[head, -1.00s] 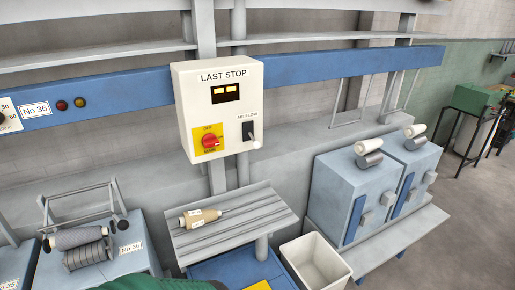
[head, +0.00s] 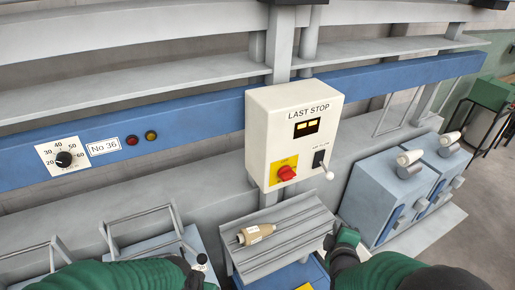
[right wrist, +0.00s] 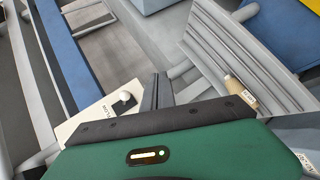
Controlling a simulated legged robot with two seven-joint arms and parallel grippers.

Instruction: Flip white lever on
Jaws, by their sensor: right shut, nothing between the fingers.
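The white lever (head: 329,175) has a round knob and sits at the lower right of the cream LAST STOP box (head: 262,135). It hangs downward from a black switch plate (head: 319,159). My right gripper (head: 331,242) is below the lever, apart from it in the head view. In the right wrist view, its dark fingers (right wrist: 156,90) are shut and empty, and the white knob (right wrist: 125,97) shows just left of them. My left arm enters at the bottom left of the head view; its gripper (head: 199,274) is partly cut off, so its jaws are unclear.
A red rotary switch (head: 287,173) is left of the lever. Below the box, a slatted grey shelf (head: 285,235) carries a tan spool (head: 256,234). Blue-grey machine boxes (head: 385,195) stand at the right. A dial (head: 64,159) is on the blue rail at left.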

